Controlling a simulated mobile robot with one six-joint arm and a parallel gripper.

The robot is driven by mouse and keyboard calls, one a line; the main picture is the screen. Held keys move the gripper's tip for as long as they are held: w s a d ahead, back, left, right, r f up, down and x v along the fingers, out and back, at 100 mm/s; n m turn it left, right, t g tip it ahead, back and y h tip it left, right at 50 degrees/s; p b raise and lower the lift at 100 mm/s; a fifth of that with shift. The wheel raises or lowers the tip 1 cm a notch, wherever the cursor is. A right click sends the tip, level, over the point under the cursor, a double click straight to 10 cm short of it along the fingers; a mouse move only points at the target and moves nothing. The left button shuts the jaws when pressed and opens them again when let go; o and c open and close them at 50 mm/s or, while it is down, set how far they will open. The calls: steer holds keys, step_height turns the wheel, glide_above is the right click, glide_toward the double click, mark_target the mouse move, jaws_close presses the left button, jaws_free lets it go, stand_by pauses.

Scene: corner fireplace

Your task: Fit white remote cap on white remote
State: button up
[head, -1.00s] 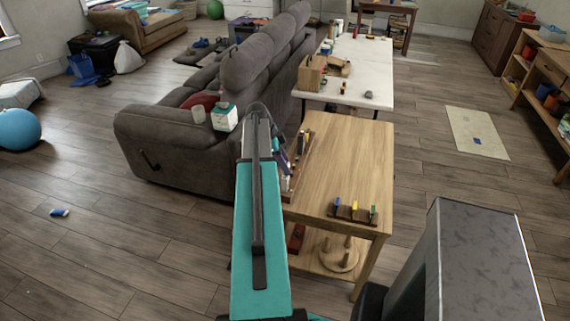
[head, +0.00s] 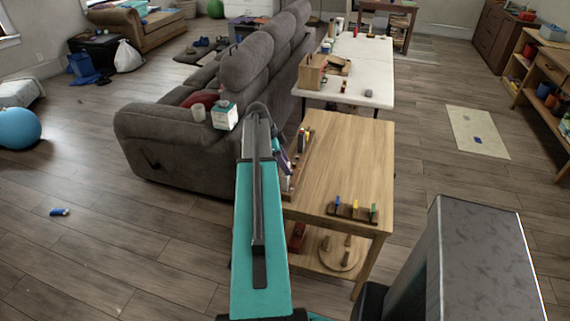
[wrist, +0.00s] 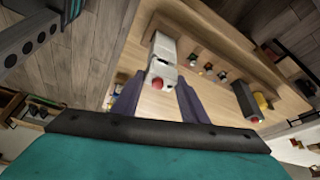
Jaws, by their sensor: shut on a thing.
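In the wrist view my gripper (wrist: 160,82) has its two purple-grey fingers on either side of a small white piece with a red spot, which looks like the white remote cap (wrist: 160,70). The fingers are closed on it. A longer white body, which looks like the white remote (wrist: 163,46), lies just beyond it in line. I cannot tell whether the two touch or are joined. In the head view my arm hides most of the gripper; only a purple bit of it (head: 285,160) shows beside the arm, over the table's left edge.
A wooden table (head: 345,160) lies under the gripper. A wooden rack with small coloured items (head: 352,211) stands near its front edge. The middle of the tabletop is clear. A grey sofa (head: 180,150) stands left, and a white table (head: 365,70) stands behind.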

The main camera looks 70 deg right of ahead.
steer(key=shift+f+b, duration=0.55)
steer(key=shift+f, duration=0.3)
stand_by(0.8)
steer(key=o, duration=1)
steer(key=shift+r, duration=0.15)
steer(key=b+v, duration=0.3)
steer(key=v, duration=1)
steer(key=shift+r, duration=0.25)
steer(key=shift+w+a, duration=0.1)
